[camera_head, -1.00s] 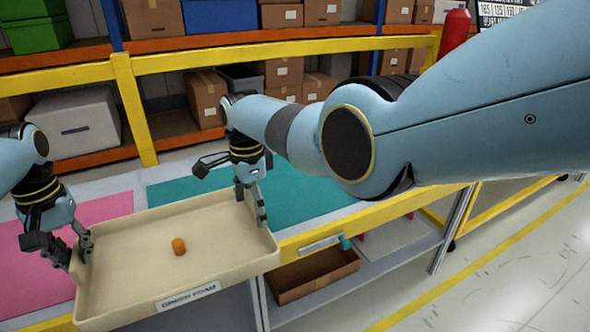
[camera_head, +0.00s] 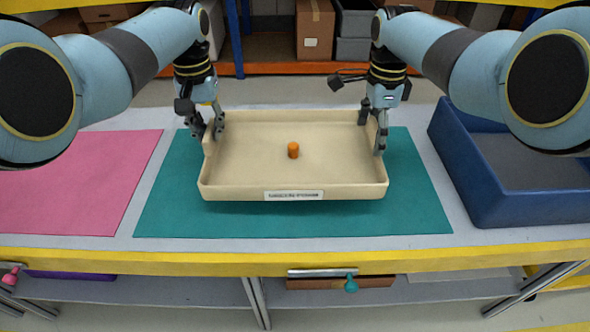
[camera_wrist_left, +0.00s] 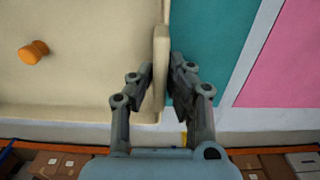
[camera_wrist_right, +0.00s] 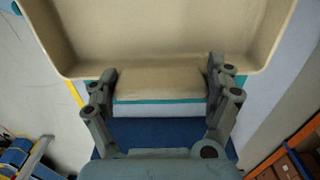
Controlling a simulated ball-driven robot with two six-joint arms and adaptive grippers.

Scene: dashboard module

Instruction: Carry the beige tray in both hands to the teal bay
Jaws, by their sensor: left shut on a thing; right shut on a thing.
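The beige tray (camera_head: 245,168) is level over the teal bay (camera_head: 415,205), with teal showing on its left, right and front sides. A dark shadow lies under its front edge; whether it touches the bay I cannot tell.
A pink mat (camera_head: 80,185) lies left of the teal bay. A deep blue bin (camera_head: 500,205) stands close on the right. The bench's yellow front edge (camera_head: 200,262) runs below, with small pink and teal knobs under it. Shelves with boxes stand behind.

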